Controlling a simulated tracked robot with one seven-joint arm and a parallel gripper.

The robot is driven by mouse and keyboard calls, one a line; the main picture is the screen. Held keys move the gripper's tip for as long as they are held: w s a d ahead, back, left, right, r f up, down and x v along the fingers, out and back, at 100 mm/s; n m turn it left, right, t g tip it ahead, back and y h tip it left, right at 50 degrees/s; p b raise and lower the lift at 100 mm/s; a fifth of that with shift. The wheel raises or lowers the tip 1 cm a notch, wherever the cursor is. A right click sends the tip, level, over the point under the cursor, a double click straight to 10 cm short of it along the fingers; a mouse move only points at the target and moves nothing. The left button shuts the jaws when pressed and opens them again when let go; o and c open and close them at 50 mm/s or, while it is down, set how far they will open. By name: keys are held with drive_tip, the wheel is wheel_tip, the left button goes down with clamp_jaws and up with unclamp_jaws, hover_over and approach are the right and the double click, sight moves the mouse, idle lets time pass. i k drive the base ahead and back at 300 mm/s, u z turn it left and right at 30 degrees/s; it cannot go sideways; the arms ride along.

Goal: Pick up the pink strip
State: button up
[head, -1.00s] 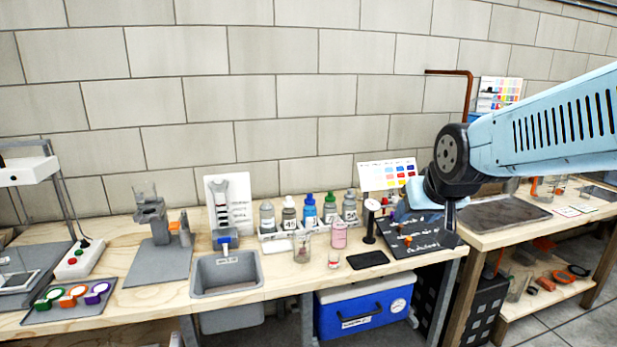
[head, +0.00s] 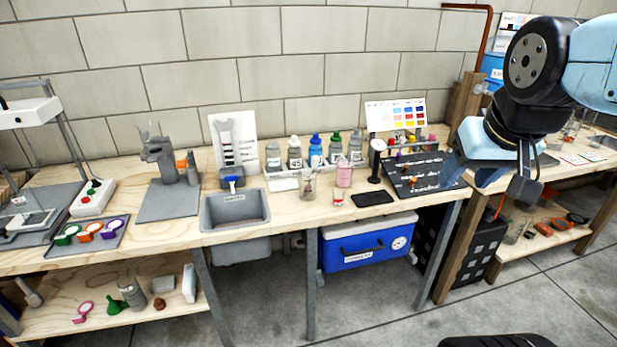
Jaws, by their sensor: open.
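I cannot make out the pink strip for certain. A small pink upright piece (head: 432,138) stands among several small coloured pieces at the back of the black board, below the colour chart; it is too small to tell its shape. My gripper (head: 474,178) hangs at the right, in front of the board's right end in the head view. It is open, with nothing seen in it. The arm hides part of what lies behind it.
The black board (head: 412,183) carries white writing and small coloured bits. A black stand (head: 375,160), pink jar (head: 344,174), black pad (head: 372,198), bottles (head: 315,150) and grey sink (head: 235,210) stand left of it. A blue cooler (head: 367,245) sits below.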

sight(431, 137)
drive_tip(key=z, duration=0.4)
drive_tip(key=i, duration=1.2)
drive_tip(key=z, duration=0.1)
